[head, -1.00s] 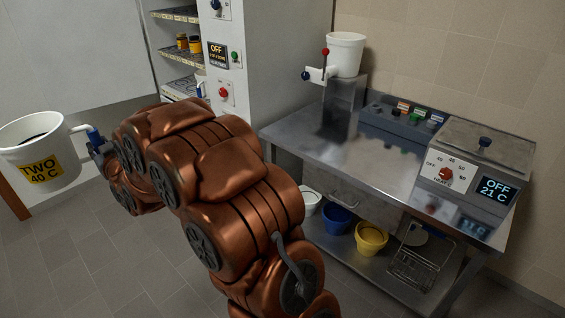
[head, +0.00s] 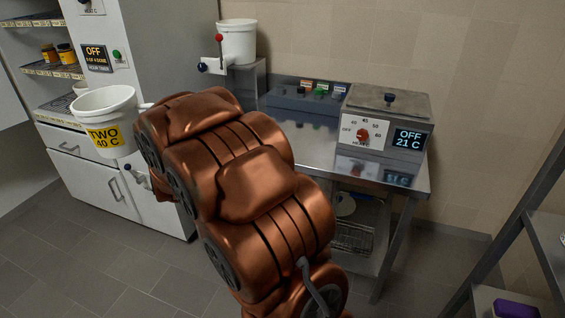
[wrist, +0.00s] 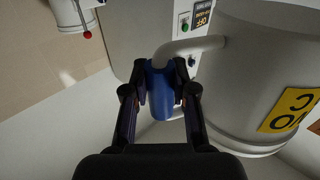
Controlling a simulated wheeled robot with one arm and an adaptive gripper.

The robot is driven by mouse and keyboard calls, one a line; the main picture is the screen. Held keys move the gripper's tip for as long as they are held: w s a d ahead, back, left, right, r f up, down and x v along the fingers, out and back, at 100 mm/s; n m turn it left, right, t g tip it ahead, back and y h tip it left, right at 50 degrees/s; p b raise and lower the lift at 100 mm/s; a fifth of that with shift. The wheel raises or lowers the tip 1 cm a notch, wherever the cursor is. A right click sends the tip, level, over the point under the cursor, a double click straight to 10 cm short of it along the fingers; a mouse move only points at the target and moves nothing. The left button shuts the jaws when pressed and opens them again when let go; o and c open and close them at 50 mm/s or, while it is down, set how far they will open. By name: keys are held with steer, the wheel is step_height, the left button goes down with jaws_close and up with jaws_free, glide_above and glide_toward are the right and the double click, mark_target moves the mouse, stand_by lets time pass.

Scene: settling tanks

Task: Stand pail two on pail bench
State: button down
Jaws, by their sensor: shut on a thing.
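Pail two (head: 98,110) is a white pail with a yellow label reading TWO 40 C, held in the air at the left of the head view. In the wrist view its grey-white wall (wrist: 255,50) fills the right side. My gripper (wrist: 160,88) is shut on the blue grip of its side handle. In the head view my arm hides most of the handle and gripper. A steel bench (head: 315,148) stands to the right, behind my arm; no label shows that it is the pail bench.
The bench carries a heater box (head: 385,118) reading OFF 21 C, a button panel (head: 290,104) and a white tapped vessel (head: 237,42) on a stand. A grey cabinet (head: 160,40) and shelves (head: 50,68) are behind the pail. A rack (head: 520,230) stands at right.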

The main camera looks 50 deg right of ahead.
steer(key=s+d+f+m+g+h+b, duration=0.3)
steer(key=s+d+f+g+b, duration=0.15)
steer(key=s+d, duration=0.4)
steer(key=s+d+f+m+g+h+b, duration=0.3)
steer(key=s+d+f+m+h+b, duration=0.15)
steer(key=s+d, duration=0.45)
steer(key=s+d+f+m+g+h+b, duration=0.2)
steer(key=s+d+f+g+b, duration=0.15)
steer(key=s+d+b, duration=0.5)
steer(key=x, duration=0.4)
steer(key=s+x, duration=0.1)
steer(key=x, duration=0.2)
steer(key=s+f+p+x, duration=0.1)
steer(key=x, duration=0.3)
steer(key=shift+w+d+f, duration=0.1)
steer(key=shift+w+d, duration=0.1)
steer(key=shift+d, duration=0.45)
steer(key=shift+x, duration=1)
step_height(320, 180, down, 4)
steer(key=shift+s+r+b, duration=0.1)
steer(key=shift+r+b, duration=0.15)
steer(key=shift+b, duration=0.4)
steer(key=c, duration=0.9)
jaws_free()
steer(key=shift+c, duration=0.2)
